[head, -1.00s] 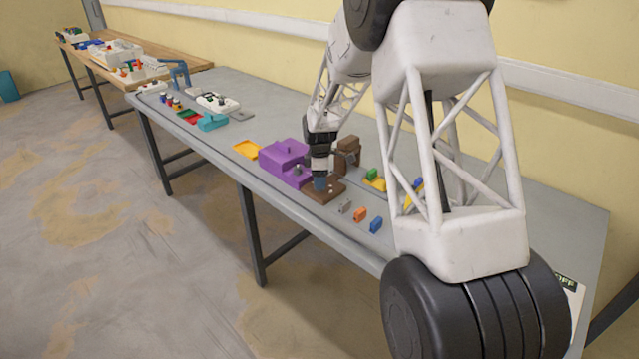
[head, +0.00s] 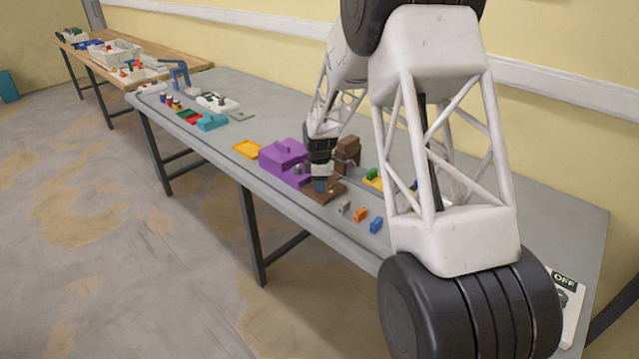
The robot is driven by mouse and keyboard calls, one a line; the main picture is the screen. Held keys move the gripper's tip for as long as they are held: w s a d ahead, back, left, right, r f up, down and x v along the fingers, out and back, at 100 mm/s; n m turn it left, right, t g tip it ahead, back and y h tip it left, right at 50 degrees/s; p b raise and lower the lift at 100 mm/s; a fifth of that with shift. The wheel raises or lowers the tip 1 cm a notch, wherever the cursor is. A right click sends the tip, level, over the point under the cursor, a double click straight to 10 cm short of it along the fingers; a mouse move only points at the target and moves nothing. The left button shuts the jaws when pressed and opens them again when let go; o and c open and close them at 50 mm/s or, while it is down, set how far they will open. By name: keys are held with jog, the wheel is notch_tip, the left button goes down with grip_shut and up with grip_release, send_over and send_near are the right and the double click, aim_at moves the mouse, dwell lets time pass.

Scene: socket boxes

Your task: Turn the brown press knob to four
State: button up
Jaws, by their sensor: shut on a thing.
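The brown press (head: 347,146) stands near the front middle of the grey table, with its upright at the back and its flat base (head: 328,195) toward the front edge. My gripper (head: 320,187) points down at the front left part of that base. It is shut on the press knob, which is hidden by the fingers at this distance. The number marks around the knob are too small to read.
A purple device (head: 284,157) stands close on the left of my gripper. Small grey (head: 345,206), orange (head: 361,215) and blue (head: 376,225) blocks lie to the right along the front edge. A yellow tray with a green block (head: 372,175) lies behind them.

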jog(key=shift+m, duration=0.4)
jog(key=m, duration=0.3)
jog(key=shift+m, duration=0.3)
jog(key=m, duration=0.4)
jog(key=shift+m, duration=0.3)
jog(key=m, duration=0.8)
jog(key=shift+r+m, duration=0.1)
jog(key=shift+m, duration=0.3)
jog(key=o, duration=0.9)
jog(key=shift+o, duration=0.2)
